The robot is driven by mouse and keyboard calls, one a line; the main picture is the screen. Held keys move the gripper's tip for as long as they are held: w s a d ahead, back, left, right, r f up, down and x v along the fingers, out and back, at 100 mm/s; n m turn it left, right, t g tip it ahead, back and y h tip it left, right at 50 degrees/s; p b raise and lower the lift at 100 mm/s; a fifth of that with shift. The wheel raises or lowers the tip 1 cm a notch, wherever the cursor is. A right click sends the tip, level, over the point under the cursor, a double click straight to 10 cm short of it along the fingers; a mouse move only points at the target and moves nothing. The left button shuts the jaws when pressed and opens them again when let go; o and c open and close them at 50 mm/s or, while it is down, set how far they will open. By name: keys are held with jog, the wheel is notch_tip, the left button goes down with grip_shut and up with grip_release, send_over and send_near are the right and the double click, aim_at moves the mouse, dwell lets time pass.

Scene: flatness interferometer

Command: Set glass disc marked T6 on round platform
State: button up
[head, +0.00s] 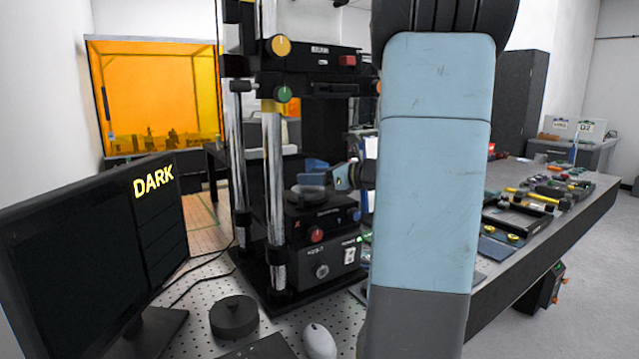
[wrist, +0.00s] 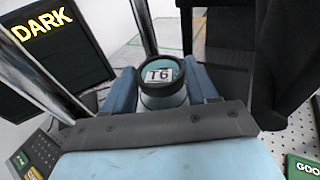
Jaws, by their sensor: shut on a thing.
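The glass disc marked T6 (wrist: 162,97) sits between the two blue fingers of my gripper (wrist: 161,78) in the wrist view, with its white label facing the camera. My gripper is shut on it. In the head view my gripper (head: 318,172) is inside the instrument frame, just over the dark round platform (head: 305,197). The disc is small and partly hidden there, and I cannot tell whether it touches the platform. In the wrist view the platform is hidden behind the disc and gripper.
Bright metal columns (head: 273,190) stand close to my gripper, under a black upper housing (head: 315,62). A monitor (head: 85,245) reading DARK is at left. A black round knob-like object (head: 234,317) and a white mouse (head: 319,341) lie in front. The right-hand bench (head: 550,222) holds several tools.

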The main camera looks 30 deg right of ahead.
jog(key=shift+f, duration=0.8)
jog(key=shift+f, duration=0.1)
jog(key=o, duration=1.1)
jog(key=shift+s, duration=0.1)
